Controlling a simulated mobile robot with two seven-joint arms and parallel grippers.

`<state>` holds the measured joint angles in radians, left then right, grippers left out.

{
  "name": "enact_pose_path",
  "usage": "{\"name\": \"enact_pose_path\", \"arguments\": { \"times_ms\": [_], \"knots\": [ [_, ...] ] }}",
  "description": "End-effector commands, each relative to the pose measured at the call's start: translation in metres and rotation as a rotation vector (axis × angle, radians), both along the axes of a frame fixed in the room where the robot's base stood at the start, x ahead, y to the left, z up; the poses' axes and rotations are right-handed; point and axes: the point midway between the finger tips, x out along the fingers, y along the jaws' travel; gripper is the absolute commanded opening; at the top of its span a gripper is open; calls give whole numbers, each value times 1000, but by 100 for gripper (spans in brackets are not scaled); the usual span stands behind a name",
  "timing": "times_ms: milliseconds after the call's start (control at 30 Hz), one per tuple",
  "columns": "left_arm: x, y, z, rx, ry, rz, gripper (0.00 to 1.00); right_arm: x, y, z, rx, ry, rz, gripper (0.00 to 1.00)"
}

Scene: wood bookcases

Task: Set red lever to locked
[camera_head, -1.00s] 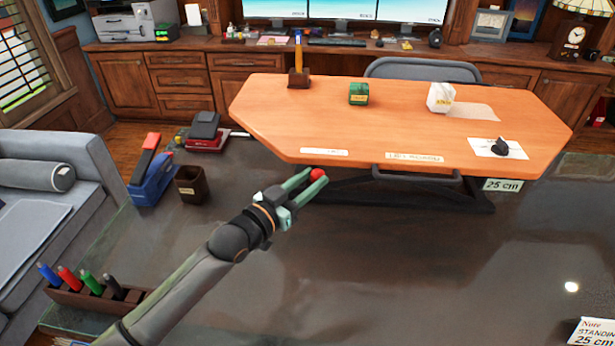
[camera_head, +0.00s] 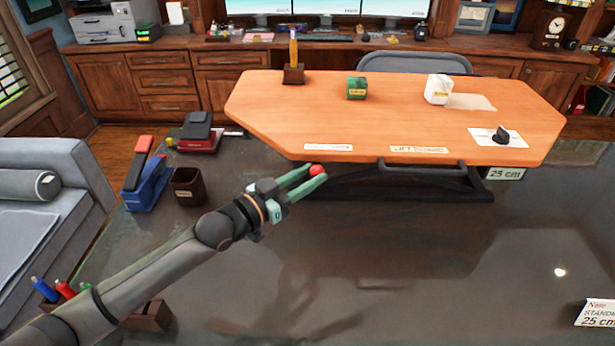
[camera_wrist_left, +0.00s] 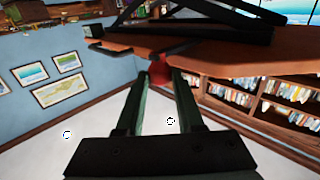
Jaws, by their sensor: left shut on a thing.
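The red lever's round knob (camera_head: 316,170) sticks out under the front edge of the orange wooden lift-top (camera_head: 390,115), at its left part. My left gripper (camera_head: 317,174) has its two green fingers shut on the knob. In the left wrist view the red knob (camera_wrist_left: 160,73) sits between the fingertips, just below the board's edge. The lever's shaft and its pivot are hidden. A label reading "LIFT" and a blurred second word (camera_head: 419,150) is on the board's front edge, with a smaller unreadable label (camera_head: 328,147) to its left. My right gripper is not in view.
A black handle bar (camera_head: 422,166) and dark lift frame are right of the knob. A brown cup (camera_head: 188,186), blue stapler (camera_head: 147,182) and pen rack (camera_head: 150,315) stand on the left of the dark desk. The desk's front middle is clear.

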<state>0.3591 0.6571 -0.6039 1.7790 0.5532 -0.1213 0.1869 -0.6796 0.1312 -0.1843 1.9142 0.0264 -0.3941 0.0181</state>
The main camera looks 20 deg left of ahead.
Motion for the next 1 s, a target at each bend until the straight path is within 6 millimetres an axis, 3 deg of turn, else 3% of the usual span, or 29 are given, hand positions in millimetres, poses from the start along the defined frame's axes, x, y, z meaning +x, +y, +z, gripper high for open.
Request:
{"name": "enact_pose_path", "arguments": {
  "times_ms": [367,400,600,667,1000],
  "knots": [
    [0,1,0,2,-1,0,0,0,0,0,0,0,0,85],
    [0,1,0,2,-1,0,37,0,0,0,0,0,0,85],
    [0,1,0,1,-1,0,60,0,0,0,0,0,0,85],
    [0,1,0,1,-1,0,66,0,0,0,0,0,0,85],
    [-3,3,0,1,0,0,67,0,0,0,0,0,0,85]
  ]
}}
